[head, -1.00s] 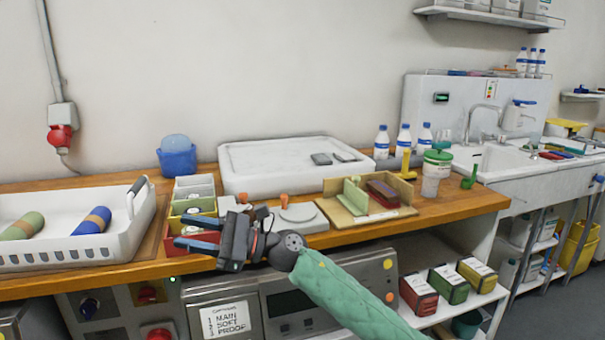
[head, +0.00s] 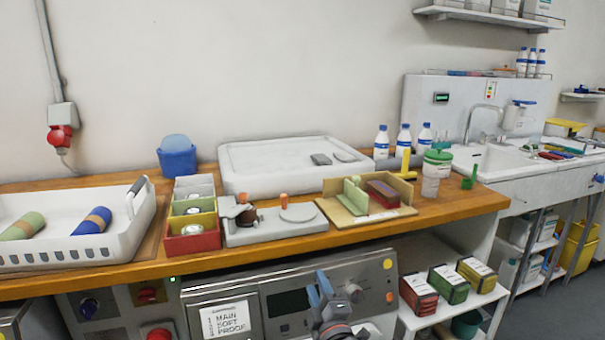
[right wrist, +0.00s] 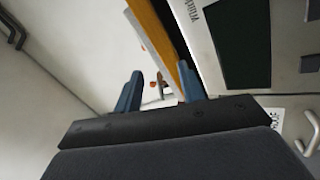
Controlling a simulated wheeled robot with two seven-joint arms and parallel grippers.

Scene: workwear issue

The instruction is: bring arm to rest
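My right gripper (head: 319,289) is low in the head view, in front of the steel machine (head: 345,268) and below the counter edge. In the right wrist view its two blue fingers (right wrist: 160,88) stand apart with nothing held between them. Most of the right arm is out of the frame. My left gripper does not show in either view.
The wooden counter (head: 255,247) holds a white basket (head: 85,255) with two rolls, small coloured bins (head: 192,243), a grey device (head: 265,235) and a wooden holder (head: 350,218). A low shelf (head: 440,312) with boxes stands right of the machine.

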